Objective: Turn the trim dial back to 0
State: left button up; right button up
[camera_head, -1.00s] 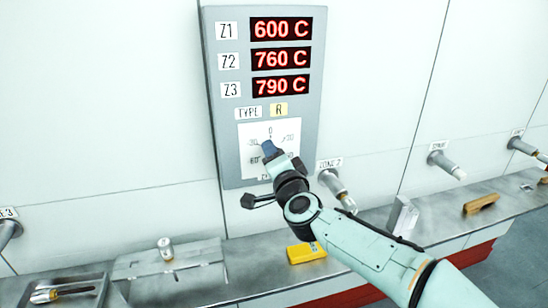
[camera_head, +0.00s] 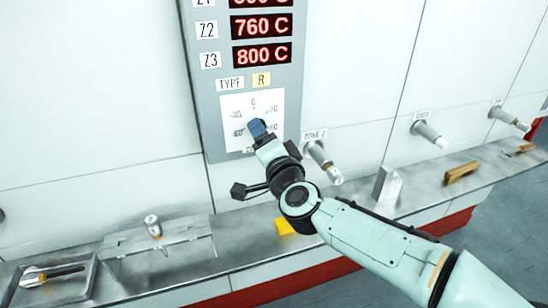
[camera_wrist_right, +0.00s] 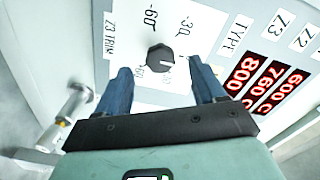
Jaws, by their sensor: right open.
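The trim dial is a dark round knob (camera_wrist_right: 160,58) on a white scale plate marked Z3 TRIM in the right wrist view. Labels -60 and -30 show beside it; I cannot make out its pointer setting. My right gripper (camera_wrist_right: 160,72) is open, with one blue finger on each side of the knob and a visible gap to it. In the head view my right gripper (camera_head: 258,128) covers the knob in front of the scale plate (camera_head: 274,95), where 0 stands at the top. The Z3 readout (camera_head: 262,55) shows 800 C. My left gripper is out of view.
The grey panel (camera_head: 212,128) also carries a Z2 readout of 760 C. Pipe stubs (camera_head: 322,160) stick out of the wall at right. On the ledge are a yellow object (camera_head: 284,227), a metal block (camera_head: 387,184) and a tool tray (camera_head: 55,280).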

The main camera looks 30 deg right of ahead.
jog(key=v, duration=0.8)
jog(key=shift+a+f, duration=0.1)
